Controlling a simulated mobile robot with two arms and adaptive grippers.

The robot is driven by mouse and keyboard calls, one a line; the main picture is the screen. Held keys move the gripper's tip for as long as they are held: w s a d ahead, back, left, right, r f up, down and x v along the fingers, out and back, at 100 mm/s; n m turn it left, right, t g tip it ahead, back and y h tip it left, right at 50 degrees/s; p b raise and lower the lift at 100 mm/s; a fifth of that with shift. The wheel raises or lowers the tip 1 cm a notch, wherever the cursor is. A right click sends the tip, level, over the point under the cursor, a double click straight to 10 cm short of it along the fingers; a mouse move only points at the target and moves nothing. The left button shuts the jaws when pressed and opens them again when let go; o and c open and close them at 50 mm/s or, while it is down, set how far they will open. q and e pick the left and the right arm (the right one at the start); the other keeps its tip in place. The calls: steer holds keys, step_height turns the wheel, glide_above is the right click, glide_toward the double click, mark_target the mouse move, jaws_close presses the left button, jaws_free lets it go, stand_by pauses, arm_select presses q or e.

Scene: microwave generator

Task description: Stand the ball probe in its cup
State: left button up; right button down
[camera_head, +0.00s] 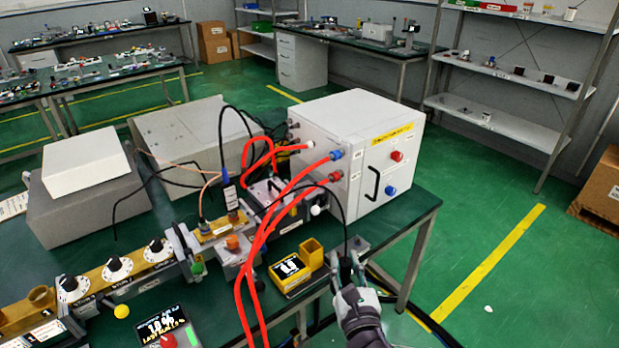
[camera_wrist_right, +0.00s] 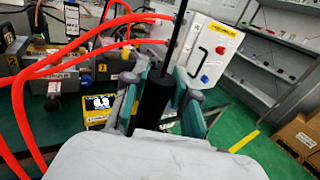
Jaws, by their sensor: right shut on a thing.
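My right gripper (camera_head: 347,272) is shut on the black handle of the ball probe, at the table's front edge right of the yellow meter. In the right wrist view the handle (camera_wrist_right: 152,98) stands between the two fingers (camera_wrist_right: 156,92), and a thin black shaft or lead runs up from it out of the picture. I cannot make out the probe's ball end. A yellow, open-topped square cup (camera_head: 312,254) is attached to the right side of the yellow meter (camera_head: 289,272). The gripper is to the right of the cup and apart from it. My left gripper is not in view.
A white cabinet (camera_head: 353,150) with a black handle stands behind the cup. Thick red hoses (camera_head: 262,235) arch down left of the meter. A waveguide bench with dials (camera_head: 118,266) fills the left. A small display box (camera_head: 165,332) sits in front.

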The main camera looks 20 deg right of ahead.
steer(key=w+a+r+m+h+b, duration=0.15)
steer(key=w+r, duration=0.25)
steer(key=w, duration=0.6)
steer(key=w+r+h, duration=0.2)
steer(key=w+r, duration=0.1)
steer(key=w, duration=0.7)
arm_select(q)
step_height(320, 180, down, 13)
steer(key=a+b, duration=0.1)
steer(key=b, duration=1)
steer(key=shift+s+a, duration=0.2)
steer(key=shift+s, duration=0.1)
arm_select(e)
step_height(320, 180, down, 13)
steer(key=shift+f+g, duration=0.15)
steer(key=shift+g, duration=0.25)
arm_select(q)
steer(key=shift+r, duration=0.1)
arm_select(e)
steer(key=shift+d+y, duration=0.1)
steer(key=shift+y, duration=0.15)
steer(key=c, duration=0.8)
jaws_free()
steer(key=shift+c, duration=0.2)
